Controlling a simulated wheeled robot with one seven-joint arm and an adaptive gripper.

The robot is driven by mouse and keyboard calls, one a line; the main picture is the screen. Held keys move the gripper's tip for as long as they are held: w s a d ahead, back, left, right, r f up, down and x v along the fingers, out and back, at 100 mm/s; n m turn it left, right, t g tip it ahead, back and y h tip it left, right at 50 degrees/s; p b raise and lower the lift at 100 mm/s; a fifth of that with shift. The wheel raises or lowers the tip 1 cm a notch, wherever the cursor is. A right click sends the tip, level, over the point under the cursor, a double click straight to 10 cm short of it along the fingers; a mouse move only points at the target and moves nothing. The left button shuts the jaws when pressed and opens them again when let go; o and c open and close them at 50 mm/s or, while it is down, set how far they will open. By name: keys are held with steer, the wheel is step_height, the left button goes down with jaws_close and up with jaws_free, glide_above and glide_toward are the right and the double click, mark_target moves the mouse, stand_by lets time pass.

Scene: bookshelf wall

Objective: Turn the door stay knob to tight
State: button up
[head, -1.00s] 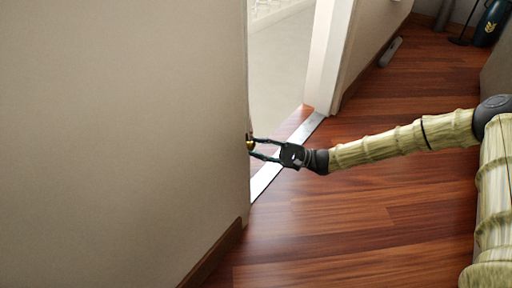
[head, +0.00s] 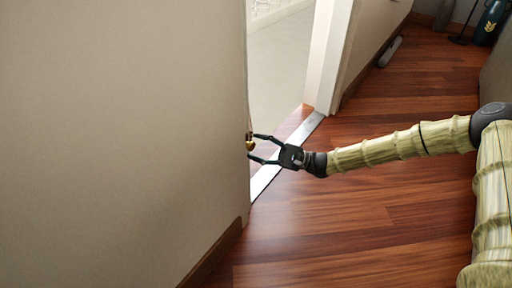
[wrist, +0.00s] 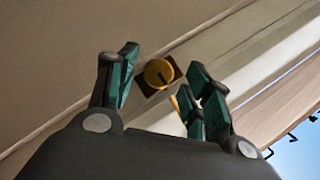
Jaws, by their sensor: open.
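The door stay knob (wrist: 158,73) is a round yellow-brass knob with a dark line across its face, on a dark square plate (wrist: 149,86). In the head view the brass knob (head: 250,144) shows at the edge of the beige wall. My gripper (head: 251,148) is open, its two fingers reaching toward the knob from the right. In the wrist view my gripper (wrist: 162,80) has the knob between and beyond its fingertips. I see no clear contact. A second yellow piece shows partly behind the right finger; what it is I cannot tell.
A beige wall (head: 120,130) fills the left. A doorway with a white frame (head: 327,55) and a pale metal threshold (head: 287,157) lies behind my gripper. A dark green bottle-like object (head: 491,22) stands at the far right.

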steer(key=w+v, duration=0.1)
steer(key=v, duration=1.1)
steer(key=shift+s, duration=0.5)
steer(key=shift+d, duration=0.1)
steer(key=s+a+f+n+g+h+p, duration=0.1)
steer(key=s+a+f+g+h, duration=0.3)
steer(key=s+f, duration=0.5)
steer(key=s+a+f+n+g+h, duration=0.15)
steer(key=s+a+f+h, duration=0.25)
steer(key=s+a+f, duration=0.45)
steer(key=s+d+f+n+h, duration=0.1)
steer(key=s+d+f+h, duration=0.25)
steer(key=s, duration=0.25)
steer(key=s+d+f+n+h+p, duration=0.1)
steer(key=s+d+f+h, duration=0.2)
steer(key=s, duration=0.4)
steer(key=s+d+f+n+h, duration=0.1)
steer(key=s+d+f+h, duration=0.15)
steer(key=s+d, duration=0.3)
steer(key=s+d+r+n+t+h+p, duration=0.25)
steer(key=d+r+n+t+h, duration=0.2)
steer(key=d, duration=0.65)
step_height(320, 180, up, 38)
steer(key=p, duration=3.6)
steer(key=shift+a+m+g+p, duration=0.2)
steer(key=shift+m+g+p, duration=0.1)
steer(key=shift+g+p, duration=0.1)
